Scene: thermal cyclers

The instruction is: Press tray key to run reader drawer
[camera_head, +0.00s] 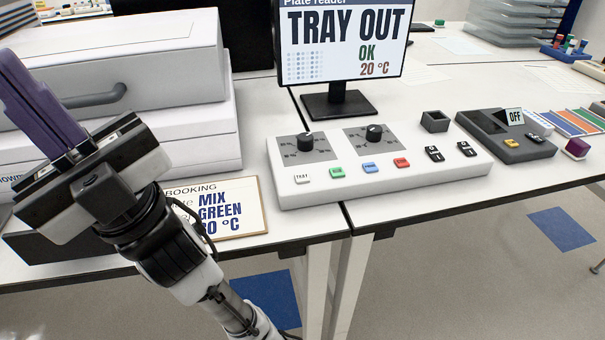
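The white key marked TRAY (302,178) is at the left end of a row of keys on the white control panel (380,190). Green, blue and red keys sit to its right. The screen (342,45) behind reads TRAY OUT, OK, 20 °C. The white plate reader (215,120) stands at the left. A dark flat slab, seemingly its drawer (50,250), juts out in front, partly behind my arm. My gripper (35,90) is in front of the reader, well left of the key. Its purple fingers point up and left, look closed together, and touch no key.
A booking card (250,205) reading MIX, GREEN and a partly hidden temperature lies left of the panel. Two black knobs (305,140) and two black switches (434,153) are on the panel. A dark box (505,140) marked OFF and a purple cube (577,148) stand right.

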